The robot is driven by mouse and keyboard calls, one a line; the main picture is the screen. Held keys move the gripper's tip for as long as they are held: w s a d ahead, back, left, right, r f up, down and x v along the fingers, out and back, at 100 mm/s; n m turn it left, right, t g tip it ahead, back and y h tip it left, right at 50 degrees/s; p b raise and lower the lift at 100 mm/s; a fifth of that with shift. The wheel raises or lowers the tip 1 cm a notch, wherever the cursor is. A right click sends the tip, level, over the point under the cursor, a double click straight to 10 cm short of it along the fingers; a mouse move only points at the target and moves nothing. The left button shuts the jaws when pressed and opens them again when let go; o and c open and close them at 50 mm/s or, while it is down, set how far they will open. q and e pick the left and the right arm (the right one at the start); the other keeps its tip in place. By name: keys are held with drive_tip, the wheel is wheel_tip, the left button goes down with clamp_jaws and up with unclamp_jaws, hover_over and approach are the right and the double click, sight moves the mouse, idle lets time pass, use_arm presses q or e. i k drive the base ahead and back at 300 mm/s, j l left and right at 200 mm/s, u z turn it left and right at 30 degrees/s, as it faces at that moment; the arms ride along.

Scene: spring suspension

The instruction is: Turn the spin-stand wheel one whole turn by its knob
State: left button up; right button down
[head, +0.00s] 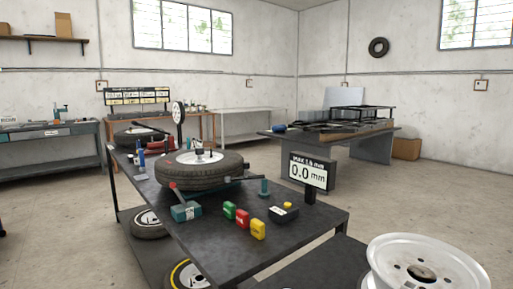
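A wheel with a black tire (198,172) and a pale hub lies flat on the dark workbench (290,232), with a small dark piece at its middle. A bare white rim (425,265) is at the lower right, cut off by the picture's edge. I cannot tell for sure which of the two is the spin-stand wheel. No knob can be made out clearly on either. A display (308,173) at the bench's right reads "MAX 1.0 mm" and "0.0 mm". Neither of my grippers is in view.
In front of the tire are a teal box (186,212), green, red and yellow blocks (258,230), and a dark device (283,212). A round dial (178,112) stands behind the tire. More wheels (150,224) sit on the lower shelf. Open floor (440,205) lies at the right.

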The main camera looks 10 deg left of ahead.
sight(199, 168)
drive_tip(key=i+j+z, duration=0.2)
drive_tip(key=j+z, duration=0.65)
drive_tip(key=j, duration=0.3)
drive_tip(key=j+z, duration=0.45)
drive_tip(key=j, duration=0.2)
drive_tip(key=i, duration=0.05)
